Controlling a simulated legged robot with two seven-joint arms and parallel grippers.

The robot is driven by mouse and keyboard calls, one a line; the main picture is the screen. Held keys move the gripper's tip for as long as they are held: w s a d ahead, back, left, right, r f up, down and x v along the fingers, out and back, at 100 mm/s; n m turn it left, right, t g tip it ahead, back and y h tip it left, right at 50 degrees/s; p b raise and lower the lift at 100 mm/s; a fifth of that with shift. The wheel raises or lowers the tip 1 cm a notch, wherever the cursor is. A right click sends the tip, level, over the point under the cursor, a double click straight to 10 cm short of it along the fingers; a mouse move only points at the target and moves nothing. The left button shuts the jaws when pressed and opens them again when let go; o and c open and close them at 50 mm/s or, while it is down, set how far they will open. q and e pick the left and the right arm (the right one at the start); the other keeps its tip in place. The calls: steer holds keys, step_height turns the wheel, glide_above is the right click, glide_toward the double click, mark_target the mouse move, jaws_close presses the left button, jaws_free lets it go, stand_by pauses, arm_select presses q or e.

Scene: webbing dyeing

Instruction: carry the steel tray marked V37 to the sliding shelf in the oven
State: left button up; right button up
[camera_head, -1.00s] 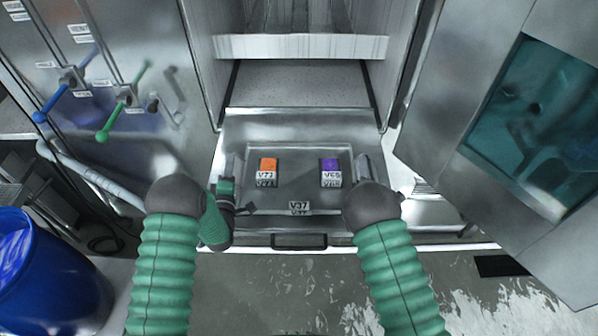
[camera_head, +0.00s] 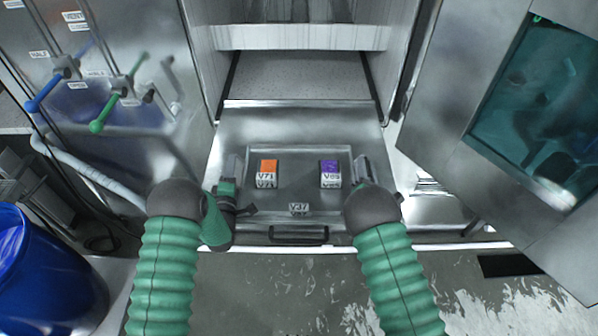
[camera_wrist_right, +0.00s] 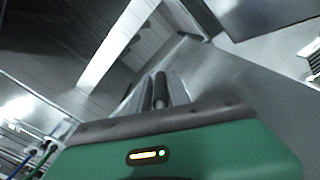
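The steel tray marked V37 (camera_head: 299,190) is a shallow rectangular tray with its label on the front rim. It is at or just above the sliding shelf (camera_head: 300,122) in front of the oven; I cannot tell if it touches. It carries an orange-topped block (camera_head: 267,166) and a purple-topped block (camera_head: 330,166). My left gripper (camera_head: 232,178) is at the tray's left rim and my right gripper (camera_head: 363,168) at its right rim, both apparently shut on it. The right gripper's fingers (camera_wrist_right: 160,92) also show in the right wrist view, a dark bar between them.
The oven opening (camera_head: 300,82) lies straight ahead, between steel walls. An open door with a teal window (camera_head: 535,110) stands at right. Blue (camera_head: 45,92) and green (camera_head: 118,88) valve levers are on the left panel. A blue barrel (camera_head: 40,275) is at lower left. The shelf has a front handle (camera_head: 298,235).

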arm_select(q)
steer(key=shift+o, duration=1.2)
steer(key=shift+d, duration=0.15)
arm_select(e)
steer(key=shift+o, duration=1.1)
steer(key=shift+a+f, duration=0.1)
steer(key=shift+a, duration=0.05)
arm_select(q)
steer(key=shift+s, duration=0.1)
steer(key=s, duration=1.1)
steer(key=shift+s, duration=0.2)
arm_select(e)
steer(key=shift+d, duration=0.2)
arm_select(q)
steer(key=shift+s, duration=0.15)
arm_select(e)
steer(key=shift+s, duration=0.25)
steer(key=s, duration=1.1)
steer(key=shift+s+a, duration=0.1)
steer(key=shift+s, duration=0.2)
arm_select(q)
steer(key=shift+f, duration=0.1)
arm_select(e)
steer(key=shift+w+f, duration=0.1)
